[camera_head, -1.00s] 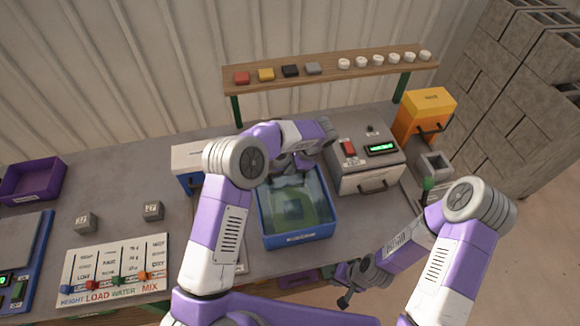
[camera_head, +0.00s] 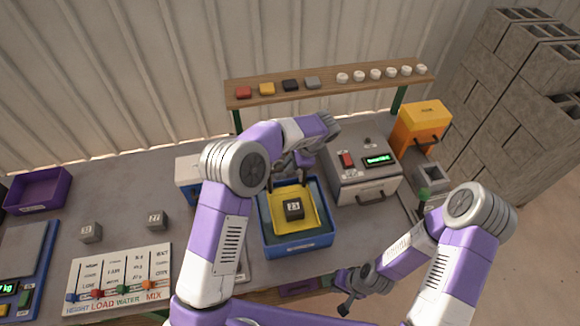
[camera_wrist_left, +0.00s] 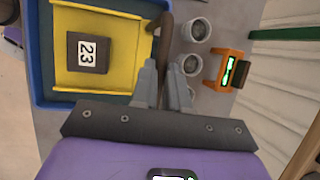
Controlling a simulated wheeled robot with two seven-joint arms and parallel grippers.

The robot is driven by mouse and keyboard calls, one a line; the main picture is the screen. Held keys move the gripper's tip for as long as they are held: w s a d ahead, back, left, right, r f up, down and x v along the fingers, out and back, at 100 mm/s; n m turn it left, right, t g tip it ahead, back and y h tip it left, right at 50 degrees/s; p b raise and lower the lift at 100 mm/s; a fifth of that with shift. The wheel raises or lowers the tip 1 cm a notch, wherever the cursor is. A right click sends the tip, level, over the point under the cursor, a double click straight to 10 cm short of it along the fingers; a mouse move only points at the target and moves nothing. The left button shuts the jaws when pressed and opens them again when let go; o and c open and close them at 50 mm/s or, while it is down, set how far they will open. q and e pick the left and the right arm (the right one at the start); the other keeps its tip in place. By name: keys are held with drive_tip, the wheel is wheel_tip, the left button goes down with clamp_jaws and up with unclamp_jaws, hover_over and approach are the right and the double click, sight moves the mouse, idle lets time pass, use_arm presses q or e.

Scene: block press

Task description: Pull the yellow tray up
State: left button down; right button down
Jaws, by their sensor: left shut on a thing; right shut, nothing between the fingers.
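The yellow tray (camera_head: 316,217) is above the water level in the blue tub (camera_head: 297,247), within the tub's outline. A dark block (camera_head: 293,209) marked 23 sits on it. In the left wrist view the yellow tray (camera_wrist_left: 120,72) fills the upper left, with the block (camera_wrist_left: 87,52) on it and the tub's blue wall (camera_wrist_left: 42,60) beside it. My left gripper (camera_head: 288,162) is at the tray's far side. It is shut on the tray's brown handle (camera_wrist_left: 161,38). My right gripper (camera_head: 346,300) is shut and empty at the table's front edge.
A grey machine (camera_head: 363,175) with a green display stands right of the tub. A white and blue box (camera_head: 188,172) is at its left. A shelf (camera_head: 330,84) holds small items behind.

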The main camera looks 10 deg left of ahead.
use_arm(q)
drive_tip(key=c, duration=1.1)
unclamp_jaws()
drive_tip(key=shift+f, duration=0.15)
drive_tip(key=shift+v, duration=3.85)
